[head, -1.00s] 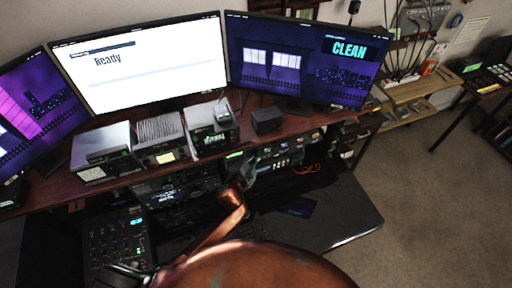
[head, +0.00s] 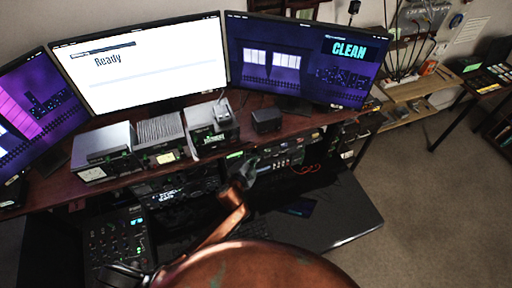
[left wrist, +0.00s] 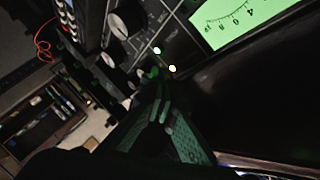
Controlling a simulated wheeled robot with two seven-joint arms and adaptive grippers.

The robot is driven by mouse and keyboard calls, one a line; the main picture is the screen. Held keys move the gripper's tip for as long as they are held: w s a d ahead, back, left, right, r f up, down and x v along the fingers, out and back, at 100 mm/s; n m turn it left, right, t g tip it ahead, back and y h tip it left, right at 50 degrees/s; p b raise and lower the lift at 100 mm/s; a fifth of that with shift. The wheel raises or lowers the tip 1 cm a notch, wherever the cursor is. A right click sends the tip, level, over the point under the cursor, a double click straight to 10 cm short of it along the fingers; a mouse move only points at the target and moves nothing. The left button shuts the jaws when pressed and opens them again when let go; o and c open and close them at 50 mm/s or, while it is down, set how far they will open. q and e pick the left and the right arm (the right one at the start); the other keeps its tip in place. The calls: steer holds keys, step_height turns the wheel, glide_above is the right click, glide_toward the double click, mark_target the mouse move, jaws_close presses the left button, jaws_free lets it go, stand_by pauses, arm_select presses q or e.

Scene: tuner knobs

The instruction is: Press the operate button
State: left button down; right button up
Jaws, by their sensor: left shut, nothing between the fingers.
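My left gripper (head: 249,172) is at the front of the equipment rack under the desk shelf, in the head view. In the left wrist view its fingers (left wrist: 163,106) are shut with nothing between them, pointing at a dark panel (left wrist: 180,30). The panel has a lit green meter (left wrist: 235,18), round knobs (left wrist: 125,20) and two small glowing lights (left wrist: 165,60). The fingertips are close below these lights; I cannot tell whether they touch the panel. I cannot make out which control is the operate button.
A red-brown shelf (head: 60,188) holds several boxes and a small dark cube (head: 266,120). Above are monitors, one reading "Ready" (head: 140,65) and one "CLEAN" (head: 300,60). A mixer (head: 118,240) and a black desktop (head: 340,215) lie below. Open floor is at right.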

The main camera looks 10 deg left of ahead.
arm_select(q)
steer(key=shift+s+d, duration=0.2)
steer(key=shift+s, duration=0.05)
steer(key=s+d, duration=0.3)
steer(key=s, duration=0.2)
steer(key=shift+d+p, duration=0.2)
steer(key=shift+p, duration=0.2)
stand_by(0.4)
